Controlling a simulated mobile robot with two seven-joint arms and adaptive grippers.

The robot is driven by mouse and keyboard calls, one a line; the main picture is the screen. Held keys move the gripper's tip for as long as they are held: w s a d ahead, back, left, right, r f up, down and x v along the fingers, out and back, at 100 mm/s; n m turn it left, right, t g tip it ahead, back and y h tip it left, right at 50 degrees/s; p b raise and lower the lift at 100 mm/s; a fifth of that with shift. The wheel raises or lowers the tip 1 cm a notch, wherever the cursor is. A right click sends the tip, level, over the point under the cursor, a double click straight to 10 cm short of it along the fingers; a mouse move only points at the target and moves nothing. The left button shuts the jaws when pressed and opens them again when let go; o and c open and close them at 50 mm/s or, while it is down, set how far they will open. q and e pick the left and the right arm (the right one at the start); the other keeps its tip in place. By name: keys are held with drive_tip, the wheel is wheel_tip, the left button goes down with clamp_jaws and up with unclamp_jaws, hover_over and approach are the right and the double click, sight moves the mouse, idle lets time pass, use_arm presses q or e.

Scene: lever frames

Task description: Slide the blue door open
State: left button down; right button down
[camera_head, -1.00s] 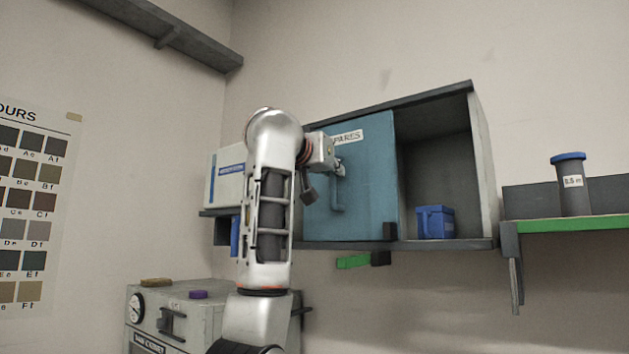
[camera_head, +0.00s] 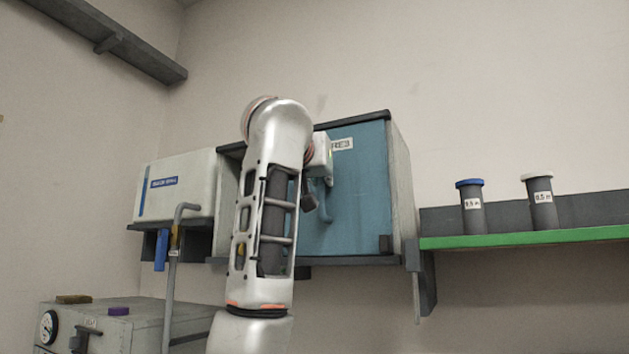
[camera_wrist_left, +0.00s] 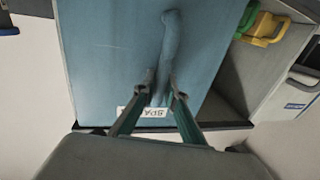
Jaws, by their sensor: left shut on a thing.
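The blue door (camera_head: 362,195) covers the right part of the grey wall cabinet (camera_head: 405,190). It carries a white label and an upright blue handle (camera_wrist_left: 171,45). My left gripper (camera_wrist_left: 162,90) is shut on the handle, with one finger on each side of it in the left wrist view. In the head view my left arm hides the fingers and much of the cabinet's left part. In the left wrist view an open compartment (camera_wrist_left: 235,85) shows beside the door, with yellow and green things (camera_wrist_left: 262,28) inside. My right gripper is not in view.
A white box (camera_head: 180,185) stands on the shelf left of the cabinet. A green-edged shelf (camera_head: 520,239) at right holds two grey canisters, one blue-lidded (camera_head: 472,208), one white-lidded (camera_head: 541,205). A grey cabinet (camera_head: 130,325) with a gauge is below left.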

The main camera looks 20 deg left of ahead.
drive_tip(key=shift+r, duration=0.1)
use_arm(q)
drive_tip(key=c, duration=2)
unclamp_jaws()
drive_tip(key=shift+c, duration=0.2)
drive_tip(key=shift+s, duration=0.1)
drive_tip(key=s+d, duration=0.1)
drive_tip(key=s, duration=1)
drive_tip(key=shift+s+d, duration=0.25)
drive_tip(key=shift+s, duration=0.15)
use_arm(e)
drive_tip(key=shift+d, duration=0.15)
